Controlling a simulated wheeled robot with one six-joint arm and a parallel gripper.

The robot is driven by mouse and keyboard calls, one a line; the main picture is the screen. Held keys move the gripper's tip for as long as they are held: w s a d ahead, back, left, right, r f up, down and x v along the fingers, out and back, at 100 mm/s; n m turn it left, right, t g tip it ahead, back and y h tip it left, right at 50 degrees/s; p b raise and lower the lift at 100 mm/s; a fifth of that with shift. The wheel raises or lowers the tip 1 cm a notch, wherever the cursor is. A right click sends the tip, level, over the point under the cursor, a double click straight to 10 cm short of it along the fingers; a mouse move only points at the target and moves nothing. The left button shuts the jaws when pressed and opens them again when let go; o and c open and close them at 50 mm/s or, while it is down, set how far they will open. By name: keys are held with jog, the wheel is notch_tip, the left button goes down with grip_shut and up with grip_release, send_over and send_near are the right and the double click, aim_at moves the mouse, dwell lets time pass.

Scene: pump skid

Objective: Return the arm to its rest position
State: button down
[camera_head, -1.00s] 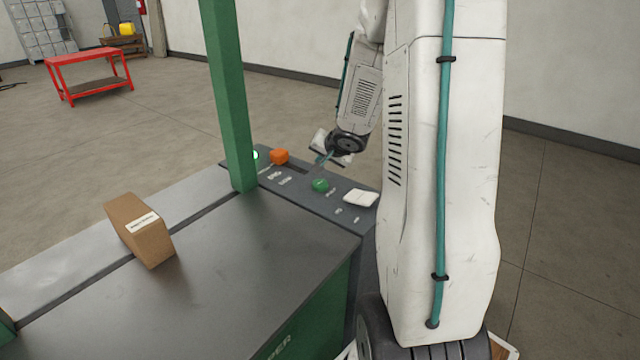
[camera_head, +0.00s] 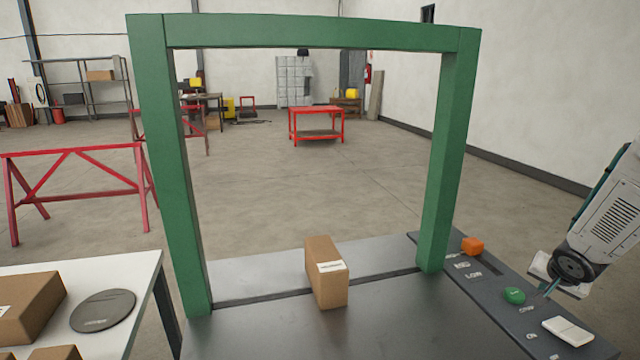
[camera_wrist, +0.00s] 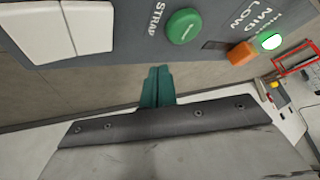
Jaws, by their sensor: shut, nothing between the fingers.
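My gripper (camera_head: 548,290) is at the right of the head view, over the control panel (camera_head: 490,300), near the green STRAP button (camera_head: 514,295). In the wrist view, its teal fingers (camera_wrist: 156,88) are together with nothing between them. The green button (camera_wrist: 184,26) lies beyond the fingertips there. The fingers look apart from the button. The white rocker switch (camera_head: 567,331) sits to the near side; it also shows in the wrist view (camera_wrist: 60,32). The orange selector knob (camera_head: 472,246) stands at the far end of the panel by the LOW and MID labels.
A green frame (camera_head: 449,150) arches over the dark machine table (camera_head: 400,320). A cardboard box (camera_head: 325,275) stands on the table under the arch. A white table (camera_head: 130,290) with boxes and a dark disc is at left. A red cart (camera_head: 317,124) stands far back on open floor.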

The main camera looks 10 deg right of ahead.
jog(key=s+g, duration=0.1)
jog(key=s, duration=0.1)
jog(key=s+a+r+n+g, duration=0.1)
jog(key=s+a+r+g+h, duration=0.1)
jog(key=s, duration=0.1)
jog(key=shift+s+r, duration=0.25)
jog(key=shift+s, duration=0.1)
jog(key=s+a+r+n+y, duration=0.1)
jog(key=s+a+r+n, duration=0.2)
jog(key=s+a, duration=0.3)
jog(key=s+a+r+n+g+y, duration=0.1)
jog(key=s+a+r, duration=0.5)
jog(key=a, duration=0.9)
jog(key=s+a+r+n+y, duration=0.3)
jog(key=s+a+r+n, duration=0.2)
jog(key=a, duration=0.5)
jog(key=shift+s+a+g, duration=0.3)
jog(key=shift+s+a, duration=0.05)
jog(key=shift+s, duration=0.45)
